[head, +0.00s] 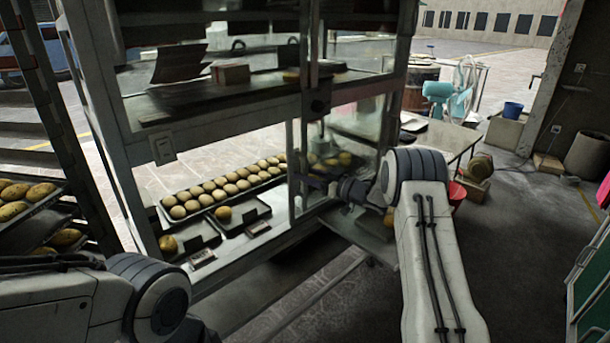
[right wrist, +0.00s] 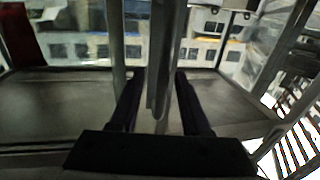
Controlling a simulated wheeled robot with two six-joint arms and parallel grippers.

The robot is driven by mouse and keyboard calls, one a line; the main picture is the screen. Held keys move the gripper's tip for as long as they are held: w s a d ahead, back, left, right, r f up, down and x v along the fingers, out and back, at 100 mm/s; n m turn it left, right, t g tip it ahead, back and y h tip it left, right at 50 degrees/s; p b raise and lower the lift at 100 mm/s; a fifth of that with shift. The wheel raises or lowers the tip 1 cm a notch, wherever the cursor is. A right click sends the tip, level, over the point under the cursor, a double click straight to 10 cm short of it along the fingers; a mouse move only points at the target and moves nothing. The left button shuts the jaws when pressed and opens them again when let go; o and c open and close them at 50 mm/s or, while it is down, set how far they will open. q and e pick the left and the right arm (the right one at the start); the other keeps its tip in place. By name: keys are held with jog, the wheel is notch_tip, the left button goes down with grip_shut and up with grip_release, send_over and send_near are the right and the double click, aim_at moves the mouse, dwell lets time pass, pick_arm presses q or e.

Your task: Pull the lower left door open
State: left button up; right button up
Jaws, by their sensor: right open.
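The glass-fronted cabinet (head: 115,150) stands at the left and middle of the head view. Its lower compartment has glass doors; a narrow upright frame (head: 291,150) stands near the middle, and I cannot tell clearly where the lower left door's edges run. My right gripper (head: 311,184) is at this upright, partly hidden by its own wrist. In the right wrist view, my right gripper (right wrist: 158,85) is open, with a vertical grey bar (right wrist: 160,60) between its dark fingers. I cannot tell whether they touch it. My left gripper is out of view; only its arm shows at lower left.
A tray of round buns (head: 215,190) and smaller trays (head: 243,217) sit inside the lower compartment. A rack with bread (head: 40,205) stands at far left. A table (head: 450,137) and a red bucket (head: 457,194) are to the right.

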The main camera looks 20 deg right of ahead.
jog(key=v, duration=1)
jog(key=shift+s, duration=0.2)
jog(key=shift+d, duration=0.15)
jog(key=s+a+f+m+g+h, duration=0.2)
jog(key=s+a+m+g+h, duration=0.15)
jog(key=s, duration=0.55)
jog(key=s+a+f+m+g+h, duration=0.2)
jog(key=s+a+g+h, duration=0.15)
jog(key=s, duration=0.65)
jog(key=s+a+f+m+g+h, duration=0.2)
jog(key=s+a+g+h, duration=0.15)
jog(key=s, duration=0.55)
jog(key=s+a+r+n+g, duration=0.45)
jog(key=s+a+n, duration=0.25)
jog(key=s+a, duration=0.75)
notch_tip(320, 180, up, 19)
jog(key=s+p, duration=0.1)
jog(key=p, duration=1.8)
jog(key=shift+t, duration=0.4)
